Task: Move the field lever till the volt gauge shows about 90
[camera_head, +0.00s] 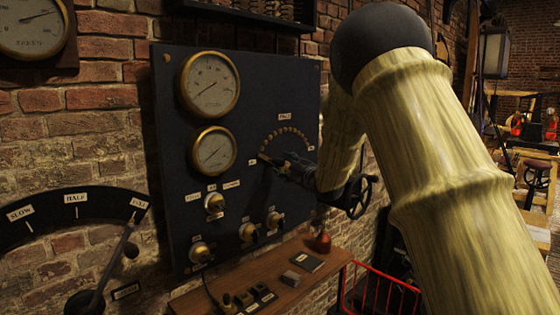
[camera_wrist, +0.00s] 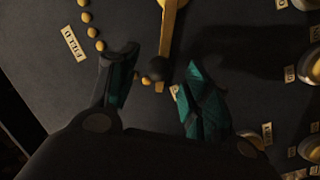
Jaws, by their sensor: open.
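The dark panel (camera_head: 172,215) on the brick wall carries an upper round gauge (camera_head: 209,83) and a lower one (camera_head: 213,149). Both needles point to the lower left; their lettering is too small to tell which reads volts. An arc of brass studs (camera_head: 284,131) lies under a small label. In the wrist view, the brass field lever (camera_wrist: 167,30) ends in a dark round knob (camera_wrist: 160,72), near the studs and a FIELD label (camera_wrist: 74,44). My gripper (camera_head: 270,160) is open at the panel. In the wrist view, its fingers (camera_wrist: 157,66) stand either side of the knob, with gaps visible.
Several switch knobs (camera_head: 214,203) sit on the lower panel. A black handwheel (camera_head: 359,197) is right of my gripper. A SLOW–HALF–FULL lever (camera_head: 119,250) is at left.

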